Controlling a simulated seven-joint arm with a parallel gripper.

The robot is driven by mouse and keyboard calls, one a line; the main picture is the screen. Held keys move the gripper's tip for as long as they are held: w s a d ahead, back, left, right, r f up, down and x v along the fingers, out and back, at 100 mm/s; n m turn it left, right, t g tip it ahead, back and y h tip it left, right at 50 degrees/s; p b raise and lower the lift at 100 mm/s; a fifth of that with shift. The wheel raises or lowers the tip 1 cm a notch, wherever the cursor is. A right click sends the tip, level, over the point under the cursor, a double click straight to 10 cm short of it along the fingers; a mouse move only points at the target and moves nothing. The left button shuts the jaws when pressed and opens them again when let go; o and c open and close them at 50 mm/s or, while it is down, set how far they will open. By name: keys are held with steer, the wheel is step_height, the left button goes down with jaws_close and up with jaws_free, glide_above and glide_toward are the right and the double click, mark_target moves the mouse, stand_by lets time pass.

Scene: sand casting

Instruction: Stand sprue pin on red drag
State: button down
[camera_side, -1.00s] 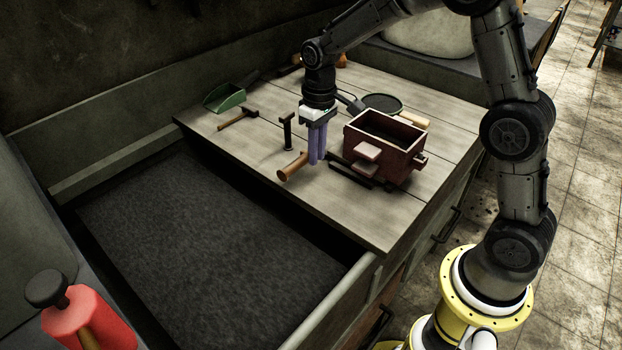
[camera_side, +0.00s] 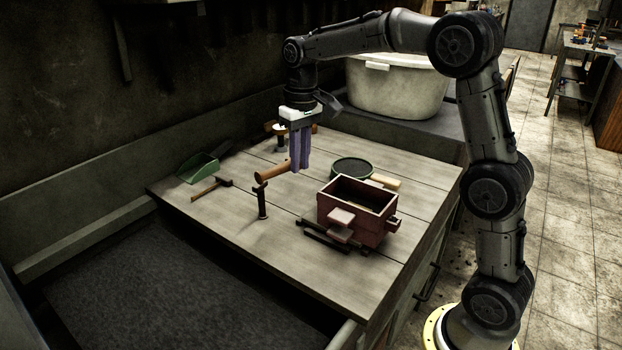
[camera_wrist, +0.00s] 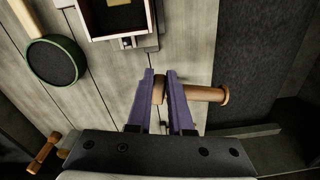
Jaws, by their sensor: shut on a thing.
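The sprue pin (camera_side: 272,172) is a brown, round wooden piece with a wider end. My gripper (camera_side: 300,168) is shut on it, and it lies roughly level, above the table, its wide end pointing left. In the wrist view the pin (camera_wrist: 205,94) passes between the purple fingers (camera_wrist: 160,76) and sticks out to the right. The red drag (camera_side: 367,233) is an open-topped dark red box on the table, right of and nearer than my gripper. Its rim and near wall show at the top of the wrist view (camera_wrist: 118,38). Part of its inside is hidden.
A dark upright tool (camera_side: 262,203) stands below the pin. Dark bars (camera_side: 322,240) lie beside the drag. A round green-rimmed sieve (camera_side: 351,168) lies behind it. A hammer (camera_side: 208,188) and green scoop (camera_side: 197,167) lie left. The front table boards (camera_side: 310,268) are clear.

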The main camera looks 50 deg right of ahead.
steer(key=d+m+h, duration=0.1)
steer(key=d+m, duration=0.5)
steer(key=d, duration=1)
steer(key=shift+t, duration=0.3)
steer(key=f, duration=1.5)
steer(key=shift+w+a, duration=0.3)
steer(key=shift+a, duration=0.05)
steer(key=shift+f, duration=0.2)
steer(key=c, duration=0.8)
jaws_free()
